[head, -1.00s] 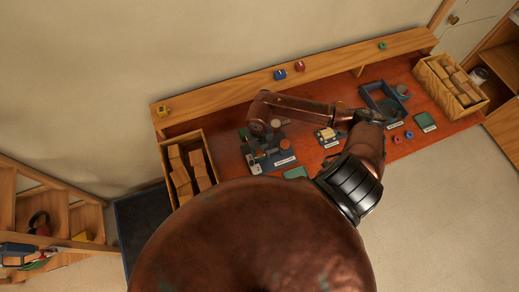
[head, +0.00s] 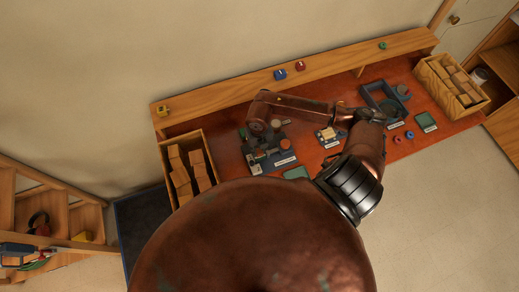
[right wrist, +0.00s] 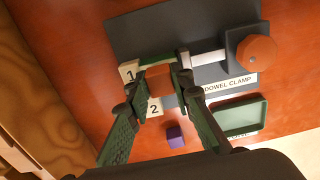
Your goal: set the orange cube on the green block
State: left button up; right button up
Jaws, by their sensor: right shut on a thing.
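My right gripper (right wrist: 160,84) is shut on the orange cube (right wrist: 158,77), which shows between its fingers in the right wrist view. A thin green strip (right wrist: 158,62) shows just beyond the cube and looks like part of the green block, mostly hidden. I cannot tell whether the cube touches it. In the head view my right gripper (head: 258,160) is small and dark over the left part of the bench, and the cube cannot be made out there. My left gripper is not in view.
The grey dowel clamp board (right wrist: 202,22) lies beyond the gripper, with a white rod and a round orange-brown knob (right wrist: 257,52). Pale blocks marked 1 (right wrist: 129,73) and 2 (right wrist: 154,107), a purple cube (right wrist: 175,135) and a green tray (right wrist: 240,116) are close by. A wooden box (head: 205,148) stands left.

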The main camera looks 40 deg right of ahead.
jog(key=shift+f, duration=0.2)
dwell(0.6)
jog(key=o, duration=0.9)
jog(key=shift+o, duration=0.2)
jog(key=o, duration=0.4)
jog(key=shift+c, duration=0.2)
jog(key=shift+r, duration=0.1)
jog(key=shift+r+p, duration=1.65)
jog(key=shift+r, duration=1.3)
